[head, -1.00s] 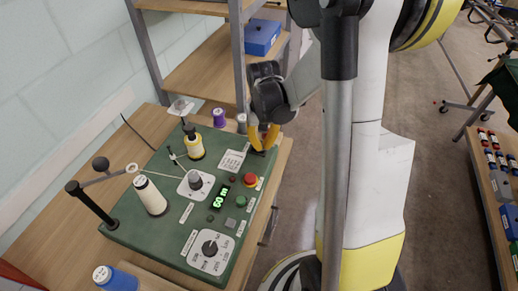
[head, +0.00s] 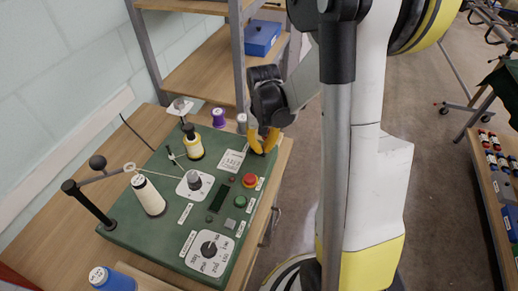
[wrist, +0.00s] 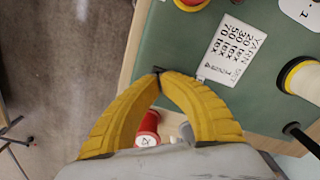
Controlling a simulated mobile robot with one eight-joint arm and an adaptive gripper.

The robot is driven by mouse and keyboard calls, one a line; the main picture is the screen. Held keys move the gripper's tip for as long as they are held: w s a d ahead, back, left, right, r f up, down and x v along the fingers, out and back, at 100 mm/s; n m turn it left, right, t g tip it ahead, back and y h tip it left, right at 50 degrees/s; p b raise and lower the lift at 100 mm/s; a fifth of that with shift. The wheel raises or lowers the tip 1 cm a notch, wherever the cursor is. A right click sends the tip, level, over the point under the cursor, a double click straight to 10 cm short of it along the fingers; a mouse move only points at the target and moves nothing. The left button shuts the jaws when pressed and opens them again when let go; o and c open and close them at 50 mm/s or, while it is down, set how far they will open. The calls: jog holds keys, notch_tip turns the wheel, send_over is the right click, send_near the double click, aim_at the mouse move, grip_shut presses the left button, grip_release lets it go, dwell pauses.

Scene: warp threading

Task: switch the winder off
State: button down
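The winder is a green panel box (head: 150,237) on a wooden bench, with knobs, buttons and yarn cones. Its small display (head: 219,197) is dark. A small black switch (head: 263,153) is at the panel's far right corner. My gripper (head: 263,150) is right at this switch, its yellow fingers pointing down. In the wrist view my gripper's (wrist: 159,73) fingertips come together at the small dark switch part at the panel's edge. The fingers mostly hide the switch, so its lever position is unclear. I see nothing held between them.
A red stop button (head: 250,181) and a green button (head: 240,201) are near the panel's right edge. A printed yarn card (head: 231,161) lies beside my gripper. Spools stand behind the panel by a shelf (head: 195,75).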

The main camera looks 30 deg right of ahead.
jog(key=shift+r+p, duration=2.5)
jog(key=shift+r, duration=0.95)
jog(key=s+a+r+n+t+b, duration=0.2)
jog(key=s+a+r+t+b, duration=0.1)
jog(key=s+a+b, duration=0.1)
jog(key=s+a+r+n+t+b, duration=0.2)
jog(key=s+a, duration=0.4)
jog(key=a, duration=0.3)
jog(key=shift+s+a+r+t+b, duration=0.25)
jog(key=shift+s+r+t+b, duration=0.15)
jog(key=shift+r+t+b, duration=0.65)
jog(key=shift+r, duration=0.1)
